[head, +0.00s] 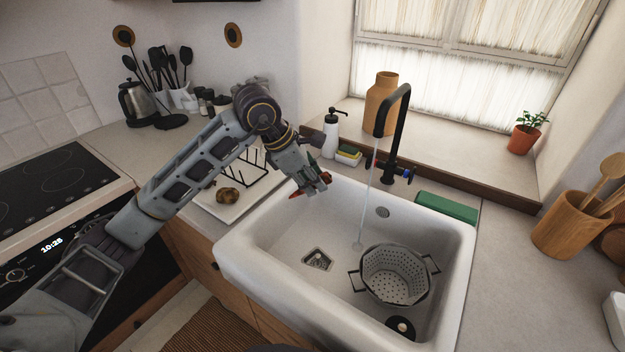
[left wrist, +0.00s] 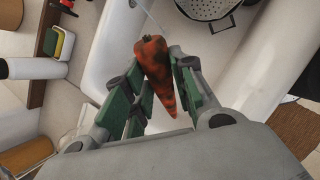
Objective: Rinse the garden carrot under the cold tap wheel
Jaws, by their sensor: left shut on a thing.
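The orange-red carrot (left wrist: 155,62), with dark dirt patches, is held between the green pads of my left gripper (head: 316,184). In the head view only a small part of the carrot (head: 297,194) shows; the gripper covers the rest. It hangs over the left back part of the white sink (head: 262,262), left of the water stream and apart from it. The black tap (head: 398,125) has a blue-marked cold wheel (head: 407,174) on its right and a red-marked wheel on its left. A thin water stream (head: 368,205) falls from the spout into the sink. My right gripper is out of view.
A grey colander (head: 395,275) and a black drain plug (head: 400,326) lie in the sink. A dish rack with a brown potato-like thing (head: 228,194) stands left. A soap bottle (head: 331,137), sponges (head: 348,155) and a green block (head: 446,207) sit around the rim.

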